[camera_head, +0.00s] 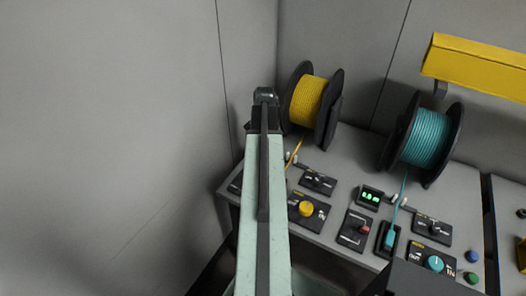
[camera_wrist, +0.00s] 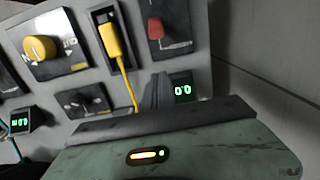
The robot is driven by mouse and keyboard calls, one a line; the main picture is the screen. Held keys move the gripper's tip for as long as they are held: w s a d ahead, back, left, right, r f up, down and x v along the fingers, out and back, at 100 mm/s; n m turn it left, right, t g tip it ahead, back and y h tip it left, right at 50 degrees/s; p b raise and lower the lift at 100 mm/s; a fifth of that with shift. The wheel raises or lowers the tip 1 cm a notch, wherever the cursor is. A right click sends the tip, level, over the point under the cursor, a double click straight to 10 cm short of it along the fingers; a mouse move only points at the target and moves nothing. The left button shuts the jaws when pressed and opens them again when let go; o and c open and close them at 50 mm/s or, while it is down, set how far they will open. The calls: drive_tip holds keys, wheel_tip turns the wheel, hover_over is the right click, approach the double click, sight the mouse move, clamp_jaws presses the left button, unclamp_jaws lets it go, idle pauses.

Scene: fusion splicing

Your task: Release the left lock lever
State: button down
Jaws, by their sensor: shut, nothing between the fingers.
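In the wrist view a lever with a red handle (camera_wrist: 155,27) stands on a dark plate at the top, right of the yellow connector (camera_wrist: 114,40) in its slot. A small black lever (camera_wrist: 84,101) sits on another plate, left of the yellow fibre. The plate labels are too blurred to show which is the lock lever. My gripper (camera_wrist: 158,78) shows as dark, shut fingers below the red-handled lever, apart from it in the picture and empty. In the head view my arm covers the gripper and red-handled lever; the black lever (camera_head: 318,181) shows right of it.
A yellow knob (camera_head: 306,209) stands close to my arm. A second red-handled lever (camera_head: 360,230), a teal connector (camera_head: 389,239) and a teal knob (camera_head: 433,263) lie farther right. Yellow (camera_head: 307,101) and teal (camera_head: 427,138) spools stand behind. A grey wall (camera_head: 130,130) bounds the left.

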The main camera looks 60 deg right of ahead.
wheel_tip(320, 180, down, 5)
drive_tip(key=b, duration=0.3)
drive_tip(key=shift+a, duration=0.1)
drive_tip(key=a, duration=0.1)
drive_tip(key=a+r+p, duration=0.1)
drive_tip(key=a+r, duration=0.1)
drive_tip(key=shift+a+p, duration=0.25)
drive_tip(key=shift+p, duration=0.05)
drive_tip(key=shift+a+f, duration=0.1)
drive_tip(key=shift+a, duration=0.05)
